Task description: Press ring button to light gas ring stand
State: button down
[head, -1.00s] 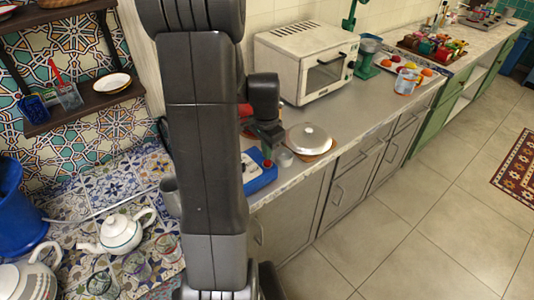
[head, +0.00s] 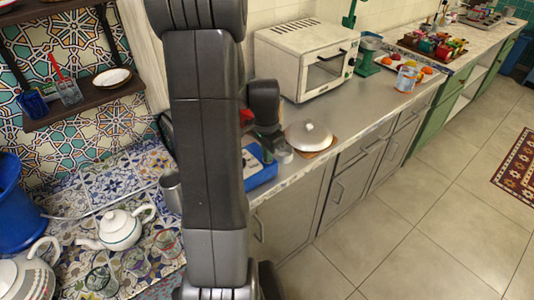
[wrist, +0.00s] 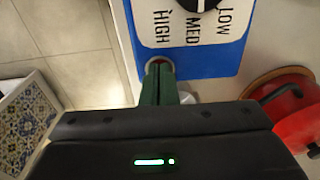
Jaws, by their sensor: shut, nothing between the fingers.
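The blue control box (head: 262,172) stands on the grey counter, partly behind my arm. In the wrist view the box (wrist: 205,62) has a white panel with a black dial (wrist: 198,4) and the words LOW, MED and HIGH. A red round button with a pale rim (wrist: 160,62) shows at the box's lower left corner. My gripper (wrist: 158,72) is shut and empty, its green fingertips over the button and covering most of it. I cannot tell whether they touch it. In the head view my gripper (head: 272,150) points down over the box and hides the button. No flame shows.
A red round vessel with a black handle (wrist: 292,112) is near the box. A small clear glass (head: 284,155) stands close by. A white toaster oven (head: 305,60) stands behind. Teapots stand on the tiled counter.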

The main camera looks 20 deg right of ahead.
jog(key=shift+s+a+f, duration=0.15)
jog(key=shift+s+f, duration=0.15)
jog(key=shift+f, duration=0.3)
jog(key=shift+r, duration=0.1)
jog(key=shift+r+p, duration=0.2)
jog(key=shift+p, duration=0.1)
notch_tip(320, 180, up, 14)
jog(key=p, duration=0.1)
jog(key=shift+w+r+p, duration=0.2)
jog(key=shift+p, duration=0.15)
jog(key=shift+a, duration=0.1)
